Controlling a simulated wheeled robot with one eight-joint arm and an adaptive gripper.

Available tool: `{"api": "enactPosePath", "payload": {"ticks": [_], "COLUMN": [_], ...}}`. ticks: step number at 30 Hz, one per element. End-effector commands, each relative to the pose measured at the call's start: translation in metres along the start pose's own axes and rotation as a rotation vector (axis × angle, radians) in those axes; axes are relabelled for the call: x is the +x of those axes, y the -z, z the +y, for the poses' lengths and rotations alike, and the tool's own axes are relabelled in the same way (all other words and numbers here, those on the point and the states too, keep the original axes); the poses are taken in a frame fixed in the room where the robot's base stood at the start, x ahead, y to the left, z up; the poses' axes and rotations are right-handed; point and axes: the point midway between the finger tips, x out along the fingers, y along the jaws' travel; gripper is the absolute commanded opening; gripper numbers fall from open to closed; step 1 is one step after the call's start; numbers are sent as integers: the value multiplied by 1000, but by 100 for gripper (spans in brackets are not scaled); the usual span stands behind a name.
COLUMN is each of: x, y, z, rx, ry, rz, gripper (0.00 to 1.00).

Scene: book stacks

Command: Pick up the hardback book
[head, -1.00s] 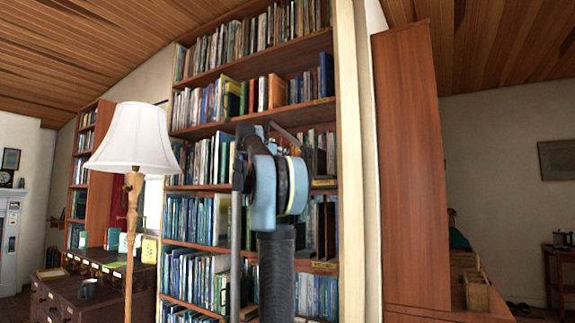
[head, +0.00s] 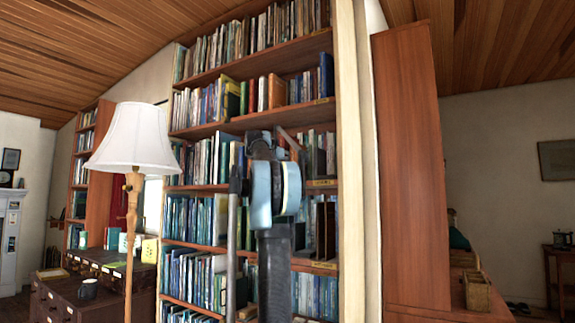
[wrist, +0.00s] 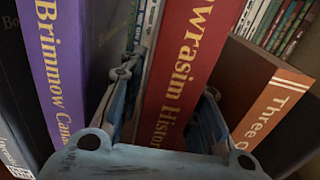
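In the wrist view, a thick red book (wrist: 183,70) with gold spine lettering stands upright in the middle. My gripper (wrist: 172,82) has one finger on each side of this book. The left finger is in the space between it and a purple book (wrist: 62,70); the right finger is along its right side. A gap shows between the left finger and the red cover, so the fingers look open around the book. In the head view my arm hides the gripper fingers and the shelf spot behind them.
A brown book with an orange spine band (wrist: 262,115) leans to the right of the red one. A dark book (wrist: 14,60) stands at far left. In the head view, the tall bookcase (head: 258,62) is full; a lamp (head: 134,140) stands left, a wooden panel (head: 412,160) right.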

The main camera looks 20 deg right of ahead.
Motion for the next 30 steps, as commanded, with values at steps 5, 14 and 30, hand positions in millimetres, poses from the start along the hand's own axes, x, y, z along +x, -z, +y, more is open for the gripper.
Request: {"api": "enactPosePath", "payload": {"ticks": [5, 14, 30], "x": [0, -1, -4], "y": [0, -1, -52], "z": [0, 0, 0], "rx": [0, -1, -1], "ry": [0, 0, 0], "rz": [0, 0, -1], "gripper": [0, 0, 0]}}
